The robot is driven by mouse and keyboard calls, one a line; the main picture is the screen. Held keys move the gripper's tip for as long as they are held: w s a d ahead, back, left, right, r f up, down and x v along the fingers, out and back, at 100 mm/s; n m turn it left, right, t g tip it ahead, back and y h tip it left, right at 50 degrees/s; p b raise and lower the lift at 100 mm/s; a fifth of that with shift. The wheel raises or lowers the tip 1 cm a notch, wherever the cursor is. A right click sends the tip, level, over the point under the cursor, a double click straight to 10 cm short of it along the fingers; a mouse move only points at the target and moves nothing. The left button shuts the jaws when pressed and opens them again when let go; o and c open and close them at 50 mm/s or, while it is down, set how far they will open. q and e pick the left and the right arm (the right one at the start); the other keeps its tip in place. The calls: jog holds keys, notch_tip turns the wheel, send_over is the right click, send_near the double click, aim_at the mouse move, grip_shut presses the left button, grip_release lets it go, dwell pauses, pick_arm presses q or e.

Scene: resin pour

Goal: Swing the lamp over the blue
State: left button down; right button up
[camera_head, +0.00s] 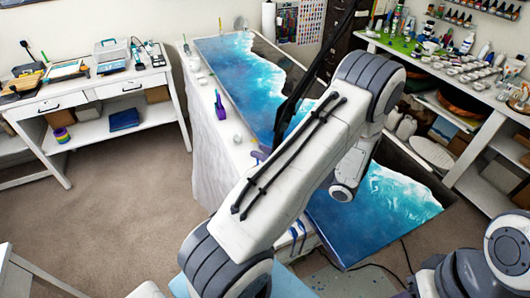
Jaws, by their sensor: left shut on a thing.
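Two long panels bear blue and white wave patterns. The blue of the far panel (238,72) lies on the white-draped table, and the blue of the near panel (375,215) lies low at the right. The lamp's thin black arm (318,68) slants down from the top centre to the far panel's right side. My left arm crosses the middle of the view and its forearm covers much of the table. My left gripper is shut on the lamp; its jaws are mostly hidden behind the forearm. My right arm shows at the bottom right, its gripper out of frame.
A white bench (105,85) with tools stands at the left. A shelf (430,65) crowded with cups and bottles stands at the right. A purple tool (220,106) stands on the draped table's left edge. Cables lie on the floor at the bottom right; the carpet at the left is clear.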

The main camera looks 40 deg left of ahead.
pick_arm(q)
jog(key=n+g+h, duration=0.1)
jog(key=g, duration=0.1)
jog(key=s+a+n+g, duration=0.1)
jog(key=n+g, duration=0.1)
jog(key=a+n+g+h, duration=0.1)
jog(key=g, duration=0.1)
jog(key=shift+s+h+b, duration=0.3)
jog(key=shift+s+b, duration=0.05)
jog(key=shift+c, duration=2)
grip_release()
jog(key=shift+d, duration=0.1)
jog(key=b+v, duration=0.5)
jog(key=v, duration=0.5)
jog(key=shift+w+d, duration=0.2)
